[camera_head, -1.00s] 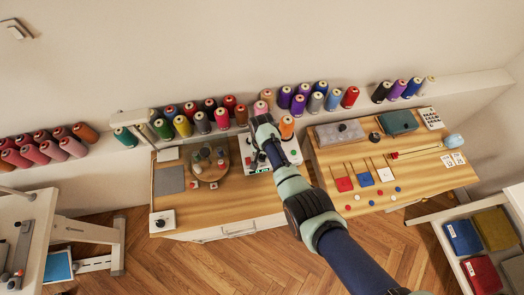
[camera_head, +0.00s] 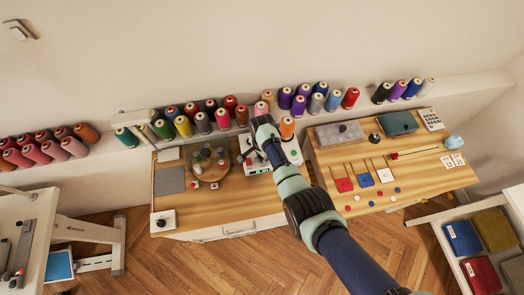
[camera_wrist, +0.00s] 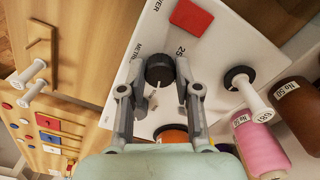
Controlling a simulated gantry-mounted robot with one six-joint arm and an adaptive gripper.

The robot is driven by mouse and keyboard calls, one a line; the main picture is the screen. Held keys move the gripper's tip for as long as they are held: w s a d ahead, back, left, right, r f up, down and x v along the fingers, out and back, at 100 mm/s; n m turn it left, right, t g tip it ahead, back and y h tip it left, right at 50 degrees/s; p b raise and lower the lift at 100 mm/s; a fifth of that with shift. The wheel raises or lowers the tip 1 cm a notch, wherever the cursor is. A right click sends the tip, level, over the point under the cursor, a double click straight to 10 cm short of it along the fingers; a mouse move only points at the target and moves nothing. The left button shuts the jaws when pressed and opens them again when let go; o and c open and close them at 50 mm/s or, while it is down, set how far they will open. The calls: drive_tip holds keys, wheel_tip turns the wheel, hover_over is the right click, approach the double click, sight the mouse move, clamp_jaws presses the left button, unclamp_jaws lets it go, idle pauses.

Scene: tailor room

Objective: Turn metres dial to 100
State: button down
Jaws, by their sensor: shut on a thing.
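The metres dial (camera_wrist: 160,70) is a black round knob on the white panel of a machine in the wrist view. My gripper (camera_wrist: 158,73) is shut on it, one finger on each side. A white line shows on the dial's lower side. The panel prints part of "METRES" left of the dial and "25" to its upper right; other numbers are hidden by the fingers or not legible. A red power switch (camera_wrist: 191,17) lies above. In the head view, my arm mostly covers the white machine (camera_head: 258,166), and the dial is hidden.
A white post on a black base (camera_wrist: 240,78) stands right of the dial. Pink (camera_wrist: 260,146) and brown (camera_wrist: 292,112) thread cones are close by. In the head view, a round stand (camera_head: 207,172) holds small items left of the machine; a second table (camera_head: 430,176) is at right.

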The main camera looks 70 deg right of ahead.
idle(0.3)
drive_tip(key=c, duration=0.8)
unclamp_jaws()
wheel_tip(320, 180, up, 12)
